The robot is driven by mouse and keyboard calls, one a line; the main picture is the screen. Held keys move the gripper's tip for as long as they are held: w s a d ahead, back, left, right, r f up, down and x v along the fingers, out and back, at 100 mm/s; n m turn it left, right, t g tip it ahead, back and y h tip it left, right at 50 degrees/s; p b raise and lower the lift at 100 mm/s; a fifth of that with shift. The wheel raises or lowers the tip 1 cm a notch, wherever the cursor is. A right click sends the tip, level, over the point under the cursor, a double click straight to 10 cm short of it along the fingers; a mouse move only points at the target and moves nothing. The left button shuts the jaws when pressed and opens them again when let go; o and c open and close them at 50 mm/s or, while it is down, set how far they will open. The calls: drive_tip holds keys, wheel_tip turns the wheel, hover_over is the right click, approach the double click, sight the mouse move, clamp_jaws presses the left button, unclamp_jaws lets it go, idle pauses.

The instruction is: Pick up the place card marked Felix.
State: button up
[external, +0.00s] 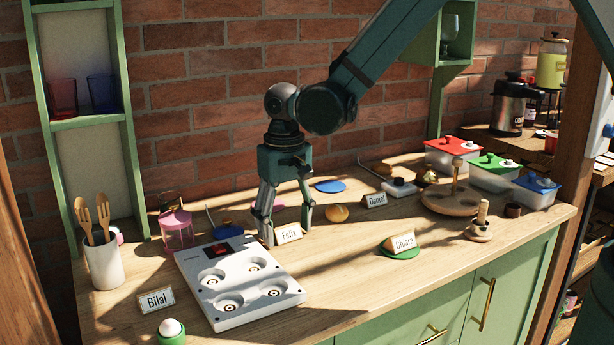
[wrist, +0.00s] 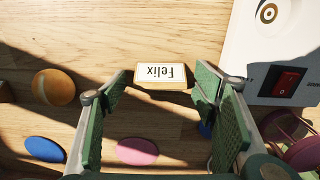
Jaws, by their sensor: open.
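The place card marked Felix (external: 289,234) stands on the wooden table just right of the white device. In the wrist view the Felix card (wrist: 160,75) shows upside down, just beyond and between the fingertips. My gripper (external: 288,238) is low over the table, right at the card in the external view. I see no contact between the fingers and the card. Other cards read Bilal (external: 156,300), Daniel (external: 375,200) and Cleara or similar (external: 403,243).
A white device (external: 238,280) with round wells and a red switch (wrist: 287,82) stands close beside the gripper. An orange ball (external: 337,213), a blue disc (external: 330,186) and a pink disc (wrist: 137,151) lie nearby. The table's front right (external: 450,270) is mostly clear.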

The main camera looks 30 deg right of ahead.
idle(0.3)
drive_tip(key=c, duration=0.9)
drive_tip(key=shift+r, duration=0.1)
drive_tip(key=shift+r, duration=4.9)
